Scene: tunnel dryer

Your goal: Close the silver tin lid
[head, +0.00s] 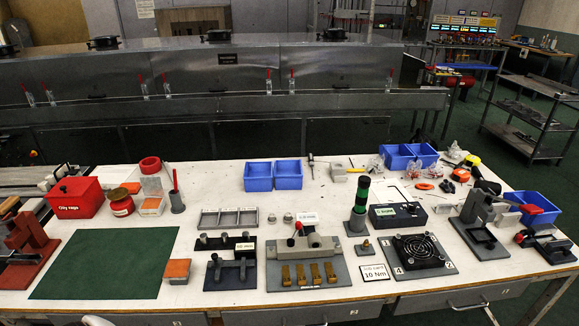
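No item here is clearly a silver tin with a lid. Two small round silver pieces, a left one (271,218) and a right one (288,218), sit side by side on the white table behind the grey clamp fixture. They are too small to tell whether either is a tin or a lid, or open or shut. A red round container (121,205) with a brownish top stands at the left, next to the red box (75,198). Neither of my grippers shows in the head view.
A green mat (105,263) leaves clear room at the left front of the table. Fixtures with upright posts crowd the middle and right, including the clamp fixture (305,262) and fan plate (418,255). Blue bins (259,177) stand at the back.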

